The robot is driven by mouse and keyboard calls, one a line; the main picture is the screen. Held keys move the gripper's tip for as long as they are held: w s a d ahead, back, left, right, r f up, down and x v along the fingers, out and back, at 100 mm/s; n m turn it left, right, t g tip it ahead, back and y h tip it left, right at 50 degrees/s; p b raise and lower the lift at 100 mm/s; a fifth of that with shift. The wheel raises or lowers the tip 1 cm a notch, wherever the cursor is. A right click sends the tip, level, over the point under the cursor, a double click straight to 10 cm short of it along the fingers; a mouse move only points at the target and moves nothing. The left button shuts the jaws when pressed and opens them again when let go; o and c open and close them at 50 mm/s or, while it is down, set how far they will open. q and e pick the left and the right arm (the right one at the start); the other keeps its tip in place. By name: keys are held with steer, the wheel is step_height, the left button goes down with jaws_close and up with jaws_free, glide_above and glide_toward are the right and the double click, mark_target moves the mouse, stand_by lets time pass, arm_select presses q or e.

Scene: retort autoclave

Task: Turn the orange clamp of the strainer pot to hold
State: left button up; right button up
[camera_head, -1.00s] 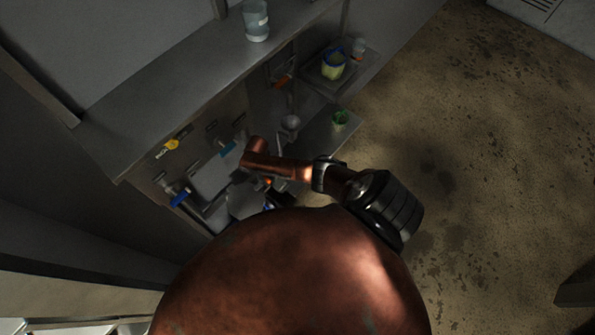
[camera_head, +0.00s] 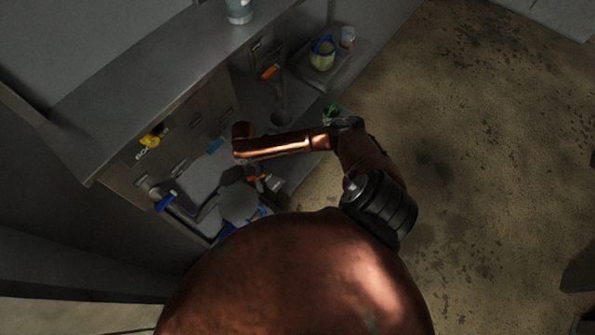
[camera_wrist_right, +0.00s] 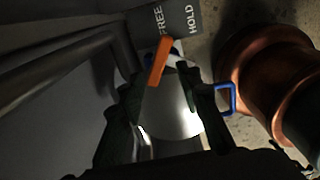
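The orange clamp (camera_wrist_right: 158,60) shows in the right wrist view as a slanted lever, its upper end between the words FREE and HOLD on a dark label (camera_wrist_right: 166,22). The strainer pot (camera_wrist_right: 172,108) shows below it as a pale round surface; it also shows in the head view (camera_head: 239,204). My right gripper (camera_wrist_right: 164,84) has its two dark fingers apart, with the pot's surface visible between them and the clamp just beyond the tips. I see no contact with the clamp. In the head view my right gripper (camera_head: 268,181) is small and dark beside the pot. My left gripper is out of view.
A blue handle (camera_wrist_right: 226,99) stands right of the fingers in the right wrist view. In the head view, a blue-handled valve (camera_head: 164,202) is left of the pot. A yellow-and-blue container (camera_head: 322,54) sits on a shelf. Open floor lies to the right.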

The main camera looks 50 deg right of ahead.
step_height(320, 180, up, 2)
steer(key=shift+w+r, duration=0.1)
steer(key=s+a+f+m, duration=0.1)
steer(key=a+f, duration=0.1)
steer(key=s+a+f+m+y, duration=0.1)
steer(key=s+a, duration=0.1)
steer(key=s+a+f+m, duration=0.1)
steer(key=s+a+f, duration=0.1)
steer(key=a, duration=0.1)
steer(key=shift+f+t+y+b, duration=0.3)
steer(key=shift+f+t+b, duration=0.05)
steer(key=shift+t+b, duration=0.05)
steer(key=s+f+m, duration=0.1)
steer(key=s+a+f+m, duration=0.1)
steer(key=s+m, duration=0.1)
steer(key=s+a+f+m+t, duration=0.1)
steer(key=s, duration=0.1)
steer(key=shift+s+m+y+b, duration=0.15)
steer(key=shift+m+y+b, duration=0.15)
steer(key=shift+m+b, duration=0.1)
steer(key=s+d+f+m+h+b, duration=0.1)
steer(key=s+d+f+m, duration=0.2)
steer(key=s+f, duration=0.4)
steer(key=s+d+f+m+b, duration=0.2)
steer(key=s+d+f+m, duration=0.2)
steer(key=f, duration=0.9)
steer(key=shift+s+d+f+h, duration=0.25)
steer(key=shift+s+d+h, duration=0.15)
steer(key=shift+s+d, duration=0.85)
